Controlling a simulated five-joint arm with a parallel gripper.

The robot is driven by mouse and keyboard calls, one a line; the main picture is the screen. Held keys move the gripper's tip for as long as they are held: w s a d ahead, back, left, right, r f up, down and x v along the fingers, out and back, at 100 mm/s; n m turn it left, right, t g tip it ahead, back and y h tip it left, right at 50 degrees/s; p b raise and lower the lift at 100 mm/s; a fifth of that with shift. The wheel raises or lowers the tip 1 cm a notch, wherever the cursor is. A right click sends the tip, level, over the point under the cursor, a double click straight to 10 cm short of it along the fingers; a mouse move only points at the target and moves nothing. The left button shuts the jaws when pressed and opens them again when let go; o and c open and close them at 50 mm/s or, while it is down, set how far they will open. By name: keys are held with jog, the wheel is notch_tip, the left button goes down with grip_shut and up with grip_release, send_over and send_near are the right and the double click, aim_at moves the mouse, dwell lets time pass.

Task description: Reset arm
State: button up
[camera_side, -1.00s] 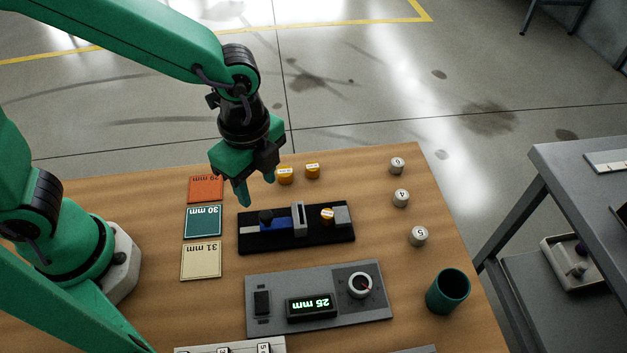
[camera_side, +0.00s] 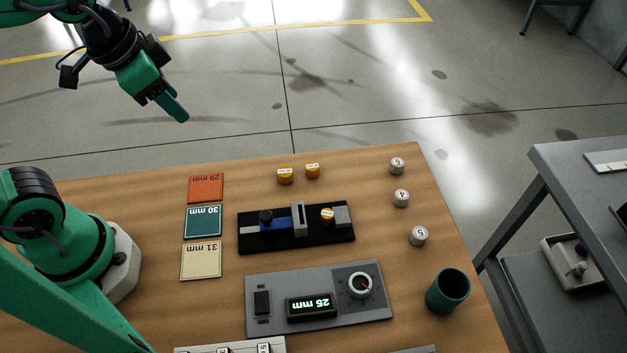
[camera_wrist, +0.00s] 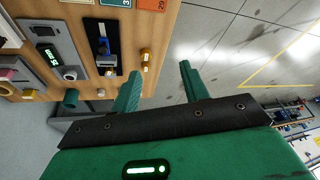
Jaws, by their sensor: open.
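My gripper (camera_side: 176,108) is raised in the air beyond the table's far left edge, above the floor in the side view. In the wrist view its two green fingers (camera_wrist: 160,90) are apart with nothing between them. The wooden table (camera_side: 130,195) lies below and nearer the camera. On it is a black fixture (camera_side: 342,237) with a blue slider, a grey upright block and an orange-yellow piece. A grey control panel (camera_side: 350,315) shows 25 mm.
Orange, teal and cream cards (camera_side: 201,262) lie left of the fixture. Two yellow cylinders (camera_side: 285,177) stand behind it. Numbered grey cylinders (camera_side: 418,237) and a green cup (camera_side: 448,292) are at the right. A grey side table (camera_side: 590,160) stands further right.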

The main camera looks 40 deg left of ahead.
jog(key=s+a+n, duration=0.1)
jog(key=a+r+n+t, duration=0.1)
jog(key=n, duration=0.1)
jog(key=s+a+n, duration=0.1)
jog(key=shift+s+a+r+y, duration=0.3)
jog(key=shift+a+r, duration=0.05)
jog(key=shift+a, duration=0.05)
